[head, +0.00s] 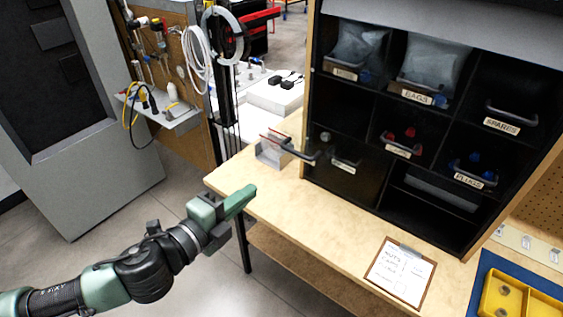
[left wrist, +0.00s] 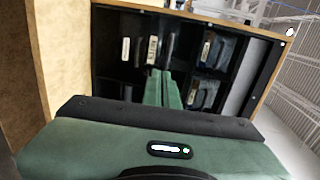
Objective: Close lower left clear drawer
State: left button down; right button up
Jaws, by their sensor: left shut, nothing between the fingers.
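A black shelf unit (head: 318,90) with several compartments stands on the wooden bench. Its lower left compartment shows a dark front with a handle and a small pale label (head: 344,167). I cannot tell how far any clear drawer there is pulled out. My left gripper (head: 251,190) is shut and empty, over the bench's left end, to the left of the shelf and apart from it. In the left wrist view the green fingers (left wrist: 160,88) are together, with the shelf unit (left wrist: 105,45) beyond them. My right gripper is in neither view.
A small grey holder (head: 270,155) with a dark bar beside it stands at the shelf's left side. A clipboard (head: 400,272) lies on the bench (head: 310,215) in front of the shelf. A yellow tray (head: 510,300) is at the right. The bench front between is clear.

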pick_arm(q)
jog(key=r+p+x, duration=0.2)
jog(key=p+x, duration=0.2)
jog(key=x, duration=1)
jog(key=shift+d+f+p, duration=0.15)
jog(key=shift+f+p, duration=0.15)
jog(key=shift+w, duration=0.1)
